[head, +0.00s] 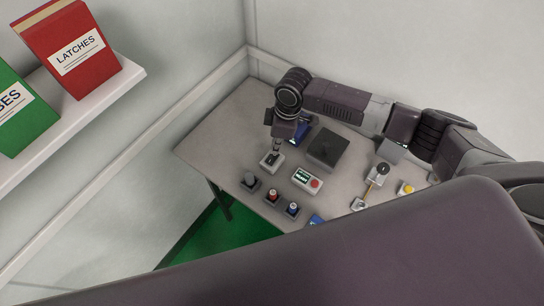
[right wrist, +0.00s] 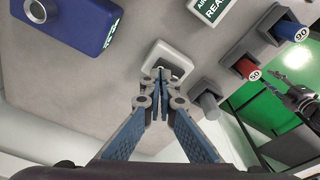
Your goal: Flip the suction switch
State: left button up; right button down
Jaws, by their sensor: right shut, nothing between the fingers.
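A small pale switch box (head: 270,163) with a dark part on top sits on the grey table. I cannot read a label on it, so I cannot confirm that it is the suction switch. It also shows in the right wrist view (right wrist: 176,54), just beyond my fingertips. My right gripper (head: 276,147) points down at this box. In the right wrist view its fingers (right wrist: 161,76) are shut and empty, and they cover the switch lever. I cannot tell whether they touch it. A dark gripper-like part (right wrist: 302,100) at the right edge looks like my left gripper, away from the box.
Close by are a grey knob block (head: 250,181), red (head: 272,196) and blue (head: 292,209) numbered knobs, and a white box with a red button (head: 308,180). A dark square block (head: 328,148) and a blue device (right wrist: 72,22) stand beside them. A shelf (head: 80,125) holds binders at left.

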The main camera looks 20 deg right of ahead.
jog(key=shift+f+b, duration=0.55)
jog(key=shift+f, duration=0.5)
dwell(0.9)
jog(key=shift+r, duration=0.15)
notch_tip(320, 180, up, 7)
jog(key=p, duration=0.7)
jog(key=shift+p, duration=0.3)
